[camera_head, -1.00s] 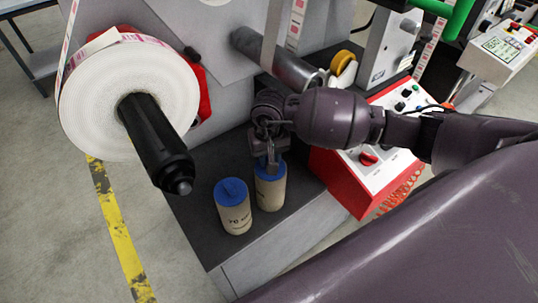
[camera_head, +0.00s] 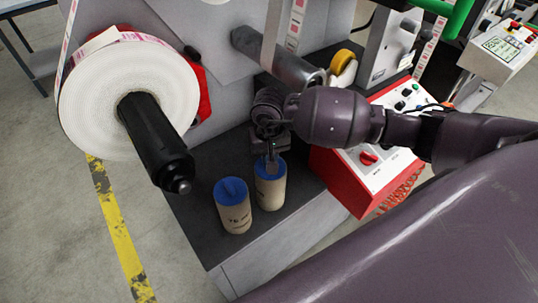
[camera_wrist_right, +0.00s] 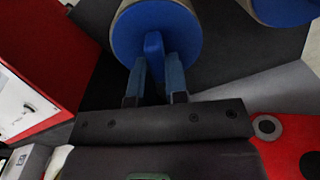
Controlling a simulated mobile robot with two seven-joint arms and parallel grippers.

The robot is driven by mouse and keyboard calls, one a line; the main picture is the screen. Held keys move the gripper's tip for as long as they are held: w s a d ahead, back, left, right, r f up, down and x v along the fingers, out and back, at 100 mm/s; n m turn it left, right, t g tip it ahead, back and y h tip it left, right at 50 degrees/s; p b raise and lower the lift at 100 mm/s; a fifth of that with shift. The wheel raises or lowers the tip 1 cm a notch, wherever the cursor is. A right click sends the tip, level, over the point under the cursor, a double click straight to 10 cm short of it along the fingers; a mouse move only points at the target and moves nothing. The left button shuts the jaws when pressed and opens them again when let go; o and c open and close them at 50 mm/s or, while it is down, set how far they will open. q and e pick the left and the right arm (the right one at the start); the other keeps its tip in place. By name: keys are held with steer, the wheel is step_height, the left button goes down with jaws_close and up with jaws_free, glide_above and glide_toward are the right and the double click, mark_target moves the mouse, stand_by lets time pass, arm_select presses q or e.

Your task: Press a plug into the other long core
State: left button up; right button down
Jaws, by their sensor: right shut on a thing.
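Two tan cardboard cores stand upright side by side on the dark machine top. The left core (camera_head: 236,217) has a blue plug (camera_head: 231,190) with a raised tab in its upper end. The right core (camera_head: 271,195) also has a blue plug (camera_head: 264,172) at its top, seated as far as I can see. My right gripper (camera_head: 272,162) is over the right core, shut on that plug's tab. In the right wrist view the fingers (camera_wrist_right: 157,72) straddle the tab of the blue plug (camera_wrist_right: 185,30). My left gripper is out of view.
A large white label roll (camera_head: 95,100) on a black spindle (camera_head: 155,142) stands left of the cores. A red and white control box (camera_head: 350,165) stands to the right, under my right arm. Bare dark surface (camera_head: 205,240) lies left and in front of the cores.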

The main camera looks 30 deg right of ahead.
steer(key=shift+f, duration=0.1)
stand_by(0.3)
steer(key=c, duration=1.1)
jaws_free()
steer(key=shift+o, duration=0.2)
step_height(320, 180, up, 11)
steer(key=shift+b, duration=0.3)
steer(key=shift+f, duration=0.1)
